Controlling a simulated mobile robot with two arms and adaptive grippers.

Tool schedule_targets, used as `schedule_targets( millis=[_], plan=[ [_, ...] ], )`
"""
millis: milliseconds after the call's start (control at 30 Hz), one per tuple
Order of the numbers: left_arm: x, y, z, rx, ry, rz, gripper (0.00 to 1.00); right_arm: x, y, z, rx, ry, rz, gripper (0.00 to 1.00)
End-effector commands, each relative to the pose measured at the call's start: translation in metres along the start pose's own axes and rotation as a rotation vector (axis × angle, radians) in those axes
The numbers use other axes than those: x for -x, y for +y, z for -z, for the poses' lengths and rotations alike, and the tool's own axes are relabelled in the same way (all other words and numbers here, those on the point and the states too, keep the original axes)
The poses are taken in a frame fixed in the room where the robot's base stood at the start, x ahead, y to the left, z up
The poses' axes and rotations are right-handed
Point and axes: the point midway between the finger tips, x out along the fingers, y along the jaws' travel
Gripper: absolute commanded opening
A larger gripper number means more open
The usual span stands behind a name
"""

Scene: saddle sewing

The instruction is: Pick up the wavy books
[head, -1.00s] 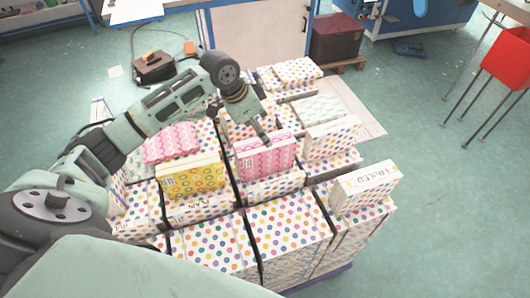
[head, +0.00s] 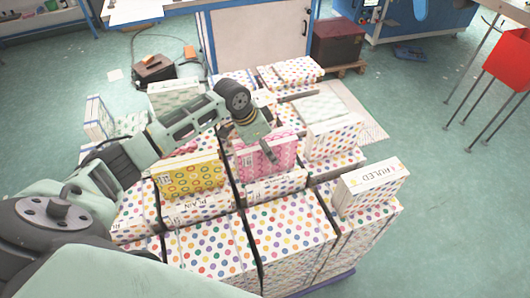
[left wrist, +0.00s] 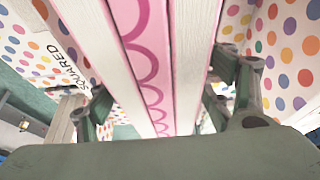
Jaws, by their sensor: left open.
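Pink wavy books (head: 262,158) stand in the middle of the dotted stack in the head view. In the left wrist view, pink wavy covers (left wrist: 150,65) and white page edges run between the two fingers. My left gripper (head: 258,138) is over the top of these books, with its fingers (left wrist: 168,108) apart on either side of them. I cannot tell whether the fingers touch the covers. Another pink wavy patch (head: 187,150) lies to the left, mostly hidden behind my left arm. My right gripper is not in view.
A yellow ring-patterned book (head: 190,178) stands just left of the pink books. A white "RULED" book (head: 370,184) stands at right, and pale green-patterned books (head: 325,108) lie behind. Large dotted blocks (head: 290,235) fill the front. Floor at right is open.

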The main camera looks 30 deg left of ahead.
Motion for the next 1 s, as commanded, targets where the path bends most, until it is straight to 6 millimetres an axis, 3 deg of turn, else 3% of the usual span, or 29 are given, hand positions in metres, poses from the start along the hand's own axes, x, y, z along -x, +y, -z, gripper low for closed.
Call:
schedule_targets(
  millis=[200, 467, 1000],
  plan=[
    [-0.024, 0.0, 0.001, 0.0, 0.0, 0.0, 0.74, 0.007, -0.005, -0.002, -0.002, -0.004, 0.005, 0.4],
    [-0.027, -0.001, 0.0, -0.001, 0.0, 0.002, 0.73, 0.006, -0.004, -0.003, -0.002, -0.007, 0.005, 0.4],
    [-0.027, 0.0, 0.0, -0.001, 0.0, 0.0, 0.26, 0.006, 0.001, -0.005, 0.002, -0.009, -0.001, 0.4]
  ],
)
